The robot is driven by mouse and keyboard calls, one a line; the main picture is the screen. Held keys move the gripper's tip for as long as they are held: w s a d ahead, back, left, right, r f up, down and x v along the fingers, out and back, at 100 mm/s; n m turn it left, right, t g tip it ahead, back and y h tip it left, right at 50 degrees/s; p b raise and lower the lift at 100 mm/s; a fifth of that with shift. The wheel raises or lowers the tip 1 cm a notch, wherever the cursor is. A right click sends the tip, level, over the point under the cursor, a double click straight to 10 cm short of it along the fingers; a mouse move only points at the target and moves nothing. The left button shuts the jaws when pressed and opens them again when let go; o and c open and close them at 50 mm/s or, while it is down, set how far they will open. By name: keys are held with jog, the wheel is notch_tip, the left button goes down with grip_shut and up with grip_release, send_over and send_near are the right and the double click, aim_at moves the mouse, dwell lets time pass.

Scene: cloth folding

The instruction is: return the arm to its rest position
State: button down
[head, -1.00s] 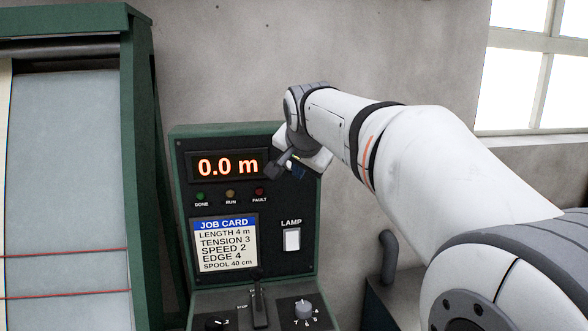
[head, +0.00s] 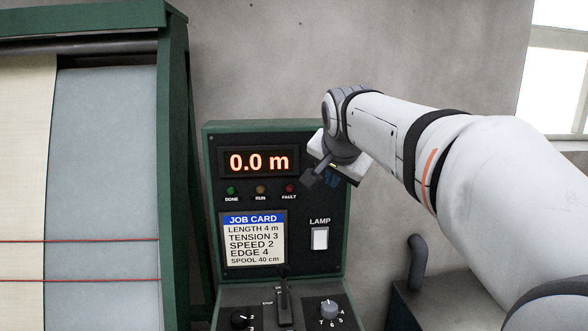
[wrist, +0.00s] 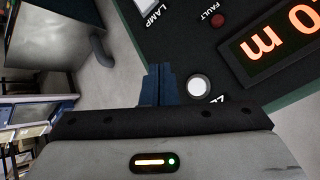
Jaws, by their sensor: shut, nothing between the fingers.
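My gripper (head: 322,180) is at the end of my white arm, which reaches in from the right in the head view. It hangs in front of the upper right part of the control panel (head: 333,275), beside the red number display (head: 260,161). In the wrist view its dark blue fingers (wrist: 160,84) are together with nothing between them. A pale round button or lamp (wrist: 199,86) shows just right of the fingers there. The gripper looks apart from the panel, though the gap is hard to judge.
The panel carries a job card (head: 254,240), a white lamp switch (head: 320,238), a lever (head: 284,300) and knobs (head: 329,309). A green-framed machine (head: 174,170) with pale cloth and red lines stands left. Bare wall (head: 440,60) lies behind.

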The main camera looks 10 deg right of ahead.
jog(key=s+f+n+g, duration=0.5)
jog(key=s+f+n, duration=0.3)
jog(key=s+f, duration=1.7)
jog(key=shift+s+d+g+y, duration=0.2)
jog(key=shift+s+g+y, duration=0.05)
jog(key=shift+g+y, duration=0.15)
